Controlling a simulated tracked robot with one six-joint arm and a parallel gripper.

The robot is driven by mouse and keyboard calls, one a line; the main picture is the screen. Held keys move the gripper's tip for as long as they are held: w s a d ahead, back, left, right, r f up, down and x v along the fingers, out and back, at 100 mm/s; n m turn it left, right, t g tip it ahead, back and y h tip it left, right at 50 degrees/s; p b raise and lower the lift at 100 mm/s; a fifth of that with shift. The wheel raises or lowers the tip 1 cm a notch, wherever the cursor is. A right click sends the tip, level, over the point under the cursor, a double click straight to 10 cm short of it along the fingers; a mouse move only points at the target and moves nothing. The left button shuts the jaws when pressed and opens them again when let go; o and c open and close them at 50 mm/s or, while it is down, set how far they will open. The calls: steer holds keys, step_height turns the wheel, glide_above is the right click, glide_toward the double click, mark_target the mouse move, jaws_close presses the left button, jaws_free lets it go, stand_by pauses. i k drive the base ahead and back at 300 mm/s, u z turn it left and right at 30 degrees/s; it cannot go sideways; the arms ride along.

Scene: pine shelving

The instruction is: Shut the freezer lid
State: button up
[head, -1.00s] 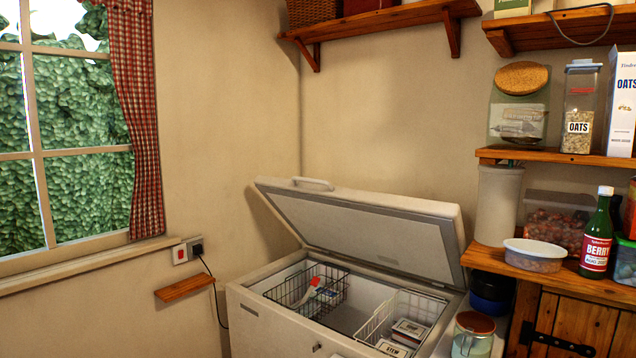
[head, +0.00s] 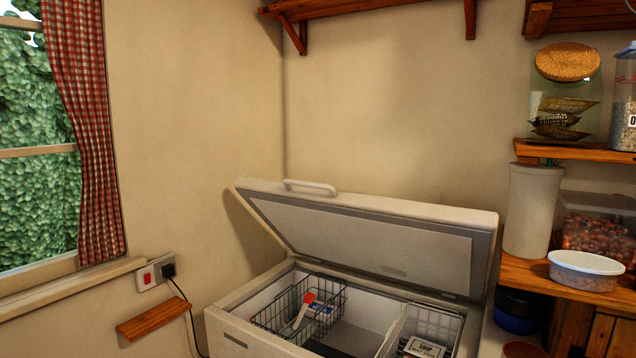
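The chest freezer (head: 248,341) stands in the corner, at the bottom middle of the head view. Its white lid (head: 375,238) is raised and tilted back toward the wall, its grey inner panel facing me. A white handle (head: 310,187) is on the lid's upper edge. Inside are a dark wire basket (head: 275,314) with a red and white item in it, and a white wire basket (head: 432,322) at right with a labelled box. The freezer's lower front is cut off by the frame. My gripper is not in view.
Pine shelves at right hold a cork-topped jar (head: 566,95), a pale canister (head: 530,210) and a lidded tub (head: 586,270), close beside the freezer. A small wooden ledge (head: 153,319) and a socket (head: 156,272) with a cable are on the left wall.

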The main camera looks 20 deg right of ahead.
mark_target(444, 248)
steer(key=u, duration=0.2)
steer(key=i, duration=1)
steer(key=u, duration=0.45)
